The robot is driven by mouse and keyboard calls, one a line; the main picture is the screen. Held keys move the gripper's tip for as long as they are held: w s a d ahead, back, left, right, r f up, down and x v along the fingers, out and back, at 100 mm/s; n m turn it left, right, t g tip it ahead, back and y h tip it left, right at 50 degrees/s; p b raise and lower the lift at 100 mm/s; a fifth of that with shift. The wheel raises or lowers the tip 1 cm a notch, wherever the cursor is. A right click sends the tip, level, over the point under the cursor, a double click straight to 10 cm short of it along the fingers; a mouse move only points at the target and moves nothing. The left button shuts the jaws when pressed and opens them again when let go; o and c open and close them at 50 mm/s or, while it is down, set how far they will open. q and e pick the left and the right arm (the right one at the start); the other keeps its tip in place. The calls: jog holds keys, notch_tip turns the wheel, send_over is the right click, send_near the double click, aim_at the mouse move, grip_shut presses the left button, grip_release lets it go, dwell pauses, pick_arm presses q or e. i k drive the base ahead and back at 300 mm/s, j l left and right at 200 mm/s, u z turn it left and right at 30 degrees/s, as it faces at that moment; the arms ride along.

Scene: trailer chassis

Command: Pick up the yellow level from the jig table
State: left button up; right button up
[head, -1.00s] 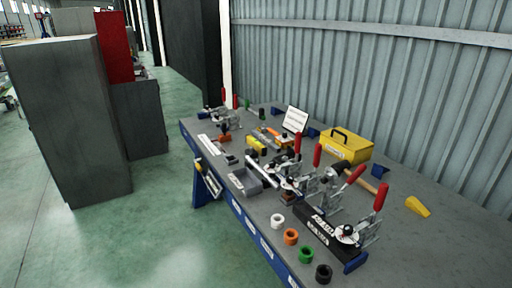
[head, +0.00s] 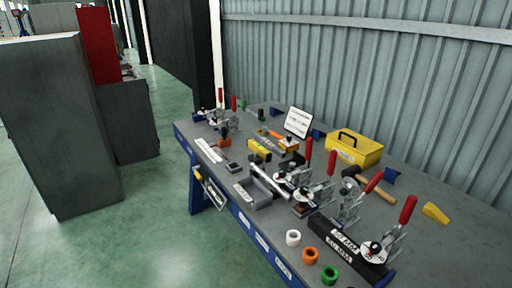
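The jig table (head: 400,195) has a grey top and blue front edge and runs from the middle to the lower right of the head view. A small yellow block-like piece with dark ends (head: 259,148) lies near the middle of the top, behind a grey tray (head: 259,192); it may be the level, but it is too small to be sure. A yellow wedge-shaped piece (head: 436,212) lies at the right. Neither of my grippers is in view.
Several red-handled toggle clamps (head: 307,158) stand along the table. A yellow toolbox (head: 354,150) and a hammer (head: 375,187) lie behind them. White (head: 293,237), orange (head: 310,256) and green (head: 330,274) rings sit near the front edge. A grey cabinet (head: 60,130) stands left; floor between is clear.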

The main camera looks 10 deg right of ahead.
aim_at(267, 156)
jog(key=i+j, duration=0.3)
jog(key=i+j+z, duration=0.15)
jog(key=i+j, duration=0.5)
jog(key=j, duration=0.15)
jog(key=i+j+z, duration=0.15)
jog(key=i+j, duration=0.4)
jog(key=j, duration=0.25)
jog(key=i+j+z, duration=0.15)
jog(key=i+j, duration=0.15)
jog(key=j, duration=0.1)
